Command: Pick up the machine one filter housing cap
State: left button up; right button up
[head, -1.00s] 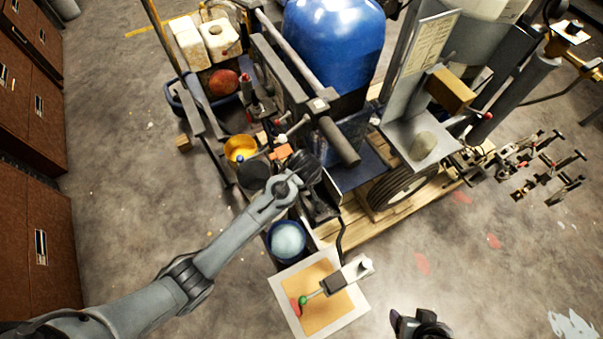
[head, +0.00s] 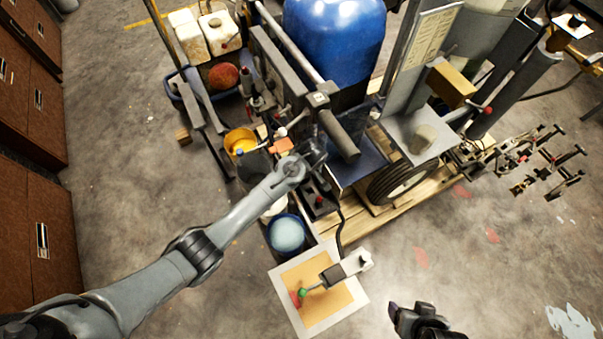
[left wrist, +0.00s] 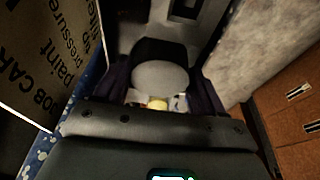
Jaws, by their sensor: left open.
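In the left wrist view a pale grey round face with a dark surround (left wrist: 160,75) lies between and beyond my two fingers. It may be the filter housing cap, but I cannot tell for sure. My left gripper (left wrist: 160,98) is open, with a dark finger on each side of that face; I see no grip on it. In the head view my left gripper (head: 316,155) is at the machine's near side, among dark fittings, and my arm hides part of that area. I cannot pick out the cap there. My right gripper (head: 418,320) is at the bottom edge, away from the machine; its jaw opening is unclear.
The striper carries a large blue tank (head: 335,40) and a slanted bar (head: 340,137).

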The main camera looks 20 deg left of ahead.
pick_arm(q)
jog(key=shift+f, duration=0.2)
jog(key=shift+c, duration=0.3)
jog(key=c, duration=0.6)
jog(key=shift+r, duration=0.15)
